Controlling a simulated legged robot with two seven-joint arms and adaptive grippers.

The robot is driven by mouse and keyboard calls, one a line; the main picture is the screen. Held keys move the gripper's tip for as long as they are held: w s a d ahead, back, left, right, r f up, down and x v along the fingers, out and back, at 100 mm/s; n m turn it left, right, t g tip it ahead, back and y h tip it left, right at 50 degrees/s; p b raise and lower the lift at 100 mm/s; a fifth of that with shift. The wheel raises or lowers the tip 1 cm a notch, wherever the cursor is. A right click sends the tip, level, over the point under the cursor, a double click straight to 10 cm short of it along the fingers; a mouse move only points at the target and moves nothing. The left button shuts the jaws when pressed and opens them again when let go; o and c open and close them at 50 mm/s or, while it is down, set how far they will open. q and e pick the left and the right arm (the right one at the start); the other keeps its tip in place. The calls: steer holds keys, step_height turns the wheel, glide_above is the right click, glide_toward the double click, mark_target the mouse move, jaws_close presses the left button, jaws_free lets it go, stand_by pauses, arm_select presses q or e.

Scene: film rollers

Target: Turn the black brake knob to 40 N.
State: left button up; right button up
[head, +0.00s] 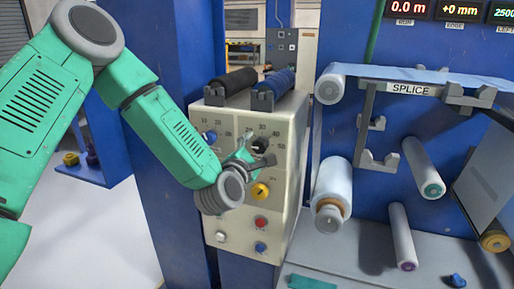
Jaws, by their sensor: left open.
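The black brake knob (260,144) sits on the upper right of a cream control box's front face, with printed numbers around it. My left gripper (254,154) is open right at this knob, its fingers overlapping it in the head view. I cannot tell whether the fingers touch it. The gripper partly hides the knob, so its pointer setting cannot be read. My right gripper is not in view.
The cream control box (286,183) also carries a blue knob (210,137), a yellow knob (260,191), a red button (260,222) and a blue button (260,247). Dark rollers (232,82) lie on top.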

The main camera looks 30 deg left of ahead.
arm_select(q)
steer(key=shift+w+d+r, duration=0.15)
steer(key=shift+w+d, duration=0.25)
steer(key=shift+d, duration=0.2)
steer(key=shift+a, duration=0.2)
steer(key=c, duration=0.9)
steer(key=shift+a, duration=0.1)
steer(key=shift+c, duration=1.2)
steer(key=shift+a, duration=0.1)
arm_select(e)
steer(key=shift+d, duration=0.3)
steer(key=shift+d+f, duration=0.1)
